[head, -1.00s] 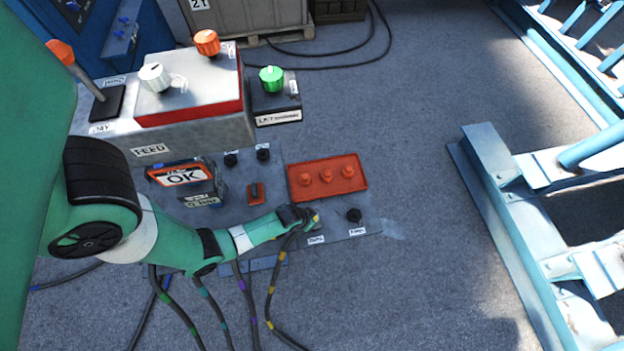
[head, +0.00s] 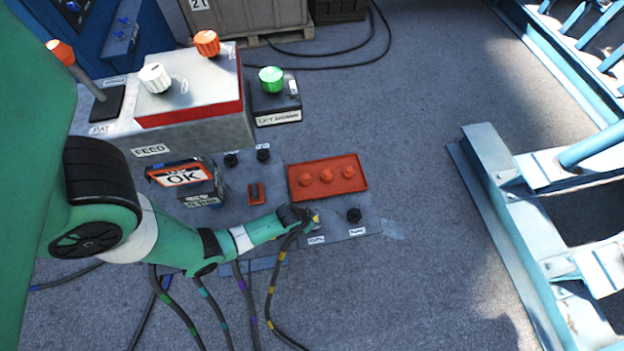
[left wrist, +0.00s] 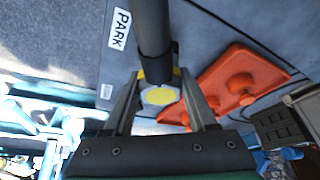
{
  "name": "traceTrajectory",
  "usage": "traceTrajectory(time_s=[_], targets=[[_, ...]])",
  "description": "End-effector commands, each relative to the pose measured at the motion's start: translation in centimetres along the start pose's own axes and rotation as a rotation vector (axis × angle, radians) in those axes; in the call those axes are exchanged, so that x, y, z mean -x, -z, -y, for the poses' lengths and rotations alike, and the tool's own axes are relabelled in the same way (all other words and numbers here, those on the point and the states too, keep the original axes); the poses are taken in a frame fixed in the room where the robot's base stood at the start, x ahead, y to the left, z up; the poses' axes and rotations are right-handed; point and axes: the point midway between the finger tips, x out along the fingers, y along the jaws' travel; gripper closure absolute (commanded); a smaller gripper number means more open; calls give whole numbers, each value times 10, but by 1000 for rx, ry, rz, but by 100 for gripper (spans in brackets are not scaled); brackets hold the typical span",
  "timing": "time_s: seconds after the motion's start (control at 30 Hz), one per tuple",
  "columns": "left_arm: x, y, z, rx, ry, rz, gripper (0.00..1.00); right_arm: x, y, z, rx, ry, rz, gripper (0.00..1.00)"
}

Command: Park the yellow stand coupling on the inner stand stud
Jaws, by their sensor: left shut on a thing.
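My left gripper (head: 308,216) is shut on the yellow stand coupling (head: 316,219), at the front edge of the grey panel, left of a black stud (head: 354,215). In the left wrist view the coupling's yellow face (left wrist: 160,96) sits between the two fingers, with its thick dark cable (left wrist: 152,30) rising past them. Any stud under the coupling is hidden, so I cannot tell whether it is seated. A white PARK label (left wrist: 119,29) shows beside it. My right gripper is not in view.
A red tray (head: 328,185) with three red caps lies just behind the gripper. The feed box (head: 185,100) and the OK display (head: 184,176) stand to the left. Several banded cables hang in front. A blue steel frame (head: 500,190) stands at right, with clear floor between.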

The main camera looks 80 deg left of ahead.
Motion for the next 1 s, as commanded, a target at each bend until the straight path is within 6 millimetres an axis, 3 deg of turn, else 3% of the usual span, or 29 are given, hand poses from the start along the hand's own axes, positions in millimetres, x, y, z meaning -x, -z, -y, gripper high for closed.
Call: traceTrajectory(time_s=[0.3, 0.33, 0.5, 0.83, 1.0], targets=[[-7, -2, 0, 0, 0, -2, 100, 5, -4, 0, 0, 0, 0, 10], [-6, -2, 0, 0, 0, -2, 39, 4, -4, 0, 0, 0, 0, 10], [-6, -2, 0, 0, 0, -1, 8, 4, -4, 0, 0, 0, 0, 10], [-3, -2, 0, 0, 0, 1, 8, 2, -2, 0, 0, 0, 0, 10], [25, 0, 0, -1, 0, -1, 8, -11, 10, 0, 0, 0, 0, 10]])
